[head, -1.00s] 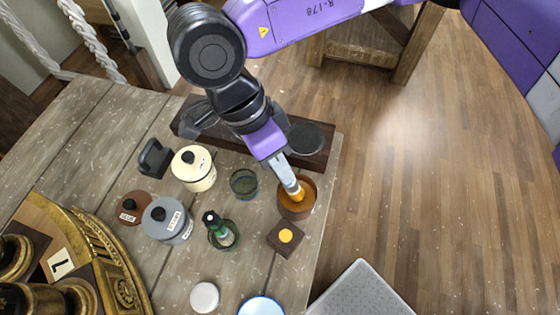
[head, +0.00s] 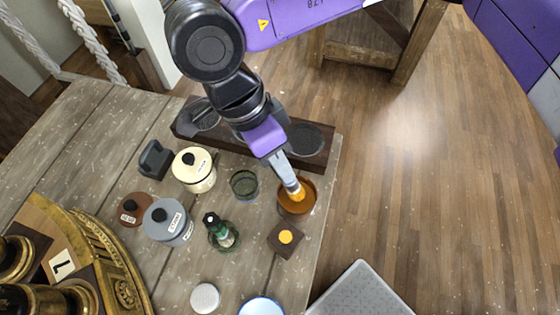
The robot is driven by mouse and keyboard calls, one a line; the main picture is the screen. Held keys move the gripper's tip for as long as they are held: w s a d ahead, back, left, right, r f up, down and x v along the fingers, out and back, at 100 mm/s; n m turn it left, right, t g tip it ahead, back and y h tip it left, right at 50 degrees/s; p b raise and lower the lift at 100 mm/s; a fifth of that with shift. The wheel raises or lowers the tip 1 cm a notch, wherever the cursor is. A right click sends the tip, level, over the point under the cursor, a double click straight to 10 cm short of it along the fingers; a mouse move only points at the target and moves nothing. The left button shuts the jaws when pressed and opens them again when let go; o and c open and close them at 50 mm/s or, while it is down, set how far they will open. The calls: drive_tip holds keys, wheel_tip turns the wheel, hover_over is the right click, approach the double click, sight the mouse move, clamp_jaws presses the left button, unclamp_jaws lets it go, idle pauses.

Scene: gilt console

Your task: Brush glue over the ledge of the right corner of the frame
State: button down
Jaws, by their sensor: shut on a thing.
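My gripper (head: 287,174) points down into a brown pot (head: 309,204) near the table's right edge. It is shut on a small orange-yellow piece (head: 298,193), which looks like part of a brush. Its lower end is hidden inside the pot, so I cannot tell whether it touches glue. The gilt curved piece (head: 104,257) with carved ornament stands at the lower left, well apart from my gripper. It carries a pale card (head: 62,264) with a dark mark. I cannot tell which part of it is the right corner ledge.
A cream lidded pot (head: 195,172), grey lidded pot (head: 167,222), dark glass (head: 244,184) and green bottle (head: 223,235) stand between my gripper and the gilt piece. A dark block with a yellow disc (head: 286,237) lies below the brown pot. A dark wooden rack (head: 312,147) lies behind.

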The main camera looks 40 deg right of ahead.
drive_tip(key=shift+r+p, duration=1)
drive_tip(key=shift+r, duration=1.85)
